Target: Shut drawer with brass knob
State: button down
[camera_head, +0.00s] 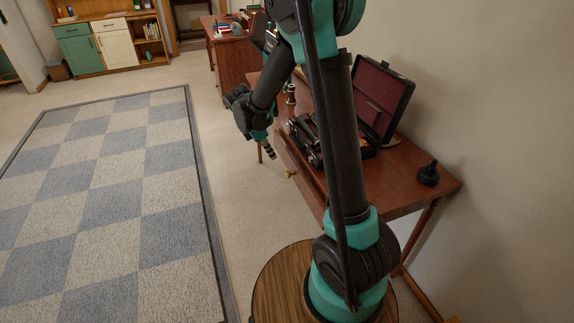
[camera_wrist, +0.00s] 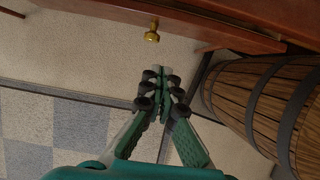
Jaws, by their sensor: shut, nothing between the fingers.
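The brass knob (camera_head: 290,173) sits on the front of a reddish-brown drawer (camera_head: 305,187) under the wooden table's top. In the wrist view the knob (camera_wrist: 152,34) stands out from the drawer's wooden edge (camera_wrist: 100,9), near the top of the picture. How far the drawer stands out cannot be told clearly. My gripper (camera_head: 271,154) is shut and empty, just in front of the drawer side of the table, left of and above the knob in the head view. In the wrist view my fingertips (camera_wrist: 160,73) point toward the knob, with a gap between them.
On the table (camera_head: 400,194) lie an open black case (camera_head: 381,98) with a dark red lining and a small black object (camera_head: 429,174). A checkered rug (camera_head: 115,200) lies on the open floor to the left. A cabinet (camera_head: 115,43) and desk (camera_head: 231,55) stand farther back.

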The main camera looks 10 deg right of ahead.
jog(key=w+d+f, duration=0.1)
jog(key=d+f, duration=0.6)
jog(key=f, duration=0.2)
jog(key=shift+w+d, duration=0.25)
